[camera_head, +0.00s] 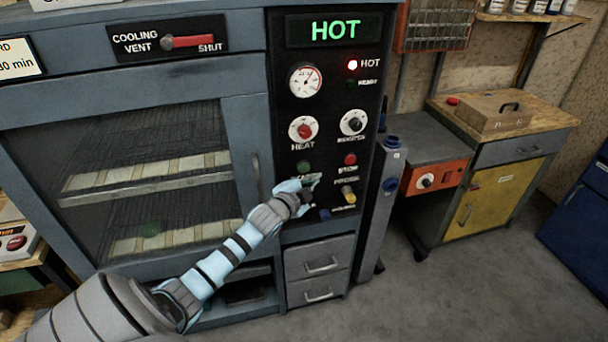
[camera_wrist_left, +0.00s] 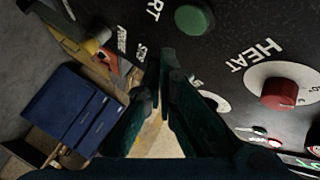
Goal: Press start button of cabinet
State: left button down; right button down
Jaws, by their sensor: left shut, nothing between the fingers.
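The cabinet (camera_head: 258,128) is blue-grey with a black control panel (camera_head: 325,110) on its right side. A round green start button (camera_head: 303,167) sits low on the panel; it also shows in the left wrist view (camera_wrist_left: 194,19), beside a partly visible label ending in "RT". My left gripper (camera_head: 316,179) is shut and empty, just below and right of the green button in the head view. Its fingertips (camera_wrist_left: 167,62) lie apart from the button in the wrist picture. I cannot tell whether they touch the panel. My right gripper is not in view.
A red stop button (camera_head: 350,159) and yellow selector (camera_head: 348,194) are close to the gripper. The red heat knob (camera_head: 302,128) is above. The sign (camera_head: 334,30) reads HOT. A grey post (camera_head: 377,205) stands right of the cabinet; the floor (camera_head: 450,290) is clear.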

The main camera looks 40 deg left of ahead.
aim_at(304, 168)
pick_arm(q)
jog(key=shift+w+a+b, duration=0.35)
jog(key=shift+w+a, duration=0.35)
jog(key=shift+a, duration=0.3)
dwell(0.7)
jog(key=shift+w+a, duration=0.15)
jog(key=shift+a, duration=0.15)
jog(key=shift+w+a+b, duration=0.15)
jog(key=shift+a+b, duration=0.1)
jog(key=shift+b, duration=0.2)
jog(key=shift+w+a+r+b, duration=0.1)
jog(key=shift+r+b, duration=0.1)
jog(key=shift+b, duration=0.1)
dwell(0.4)
jog(key=shift+r, duration=0.2)
dwell(0.3)
